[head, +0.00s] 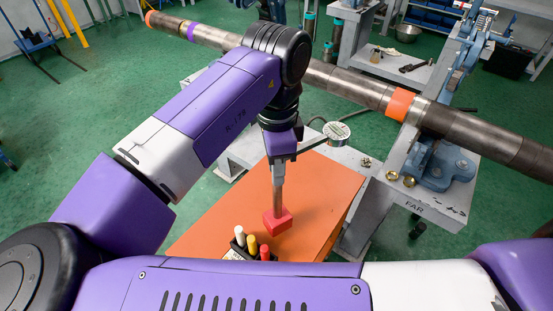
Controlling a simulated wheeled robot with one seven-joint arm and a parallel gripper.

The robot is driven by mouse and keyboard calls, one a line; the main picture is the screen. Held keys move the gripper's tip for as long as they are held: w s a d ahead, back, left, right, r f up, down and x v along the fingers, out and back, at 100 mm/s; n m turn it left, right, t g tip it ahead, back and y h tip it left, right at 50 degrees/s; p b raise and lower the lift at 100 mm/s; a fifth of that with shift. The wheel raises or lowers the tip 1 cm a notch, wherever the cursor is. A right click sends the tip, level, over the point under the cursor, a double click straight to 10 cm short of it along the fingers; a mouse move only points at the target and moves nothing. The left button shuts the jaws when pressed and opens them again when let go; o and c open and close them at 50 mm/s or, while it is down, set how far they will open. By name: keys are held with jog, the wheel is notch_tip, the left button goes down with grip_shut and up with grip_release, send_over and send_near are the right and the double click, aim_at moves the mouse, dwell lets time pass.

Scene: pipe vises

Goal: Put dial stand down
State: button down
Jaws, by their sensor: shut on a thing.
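The dial stand has a red block base (278,221), an upright grey post and a side arm with a round dial (337,132) at its right end. My gripper (280,157) is shut on the upper part of the post and points down. The stand is upright. Its red base is over the orange tabletop (325,190), near the middle. I cannot tell whether the base touches the surface. The fingertips are small in the view and partly merge with the post.
A holder with white, yellow and red markers (250,246) is close in front of the red base. A long steel pipe (350,86) with orange bands crosses behind, resting on a blue vise (438,165) at the right. The orange top is clear right of the base.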

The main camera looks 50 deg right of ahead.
jog(key=shift+f, duration=1.45)
jog(key=c, duration=1.3)
grip_release()
jog(key=shift+f, duration=0.15)
jog(key=shift+o, duration=0.2)
notch_tip(320, 180, up, 12)
jog(key=shift+r, duration=0.15)
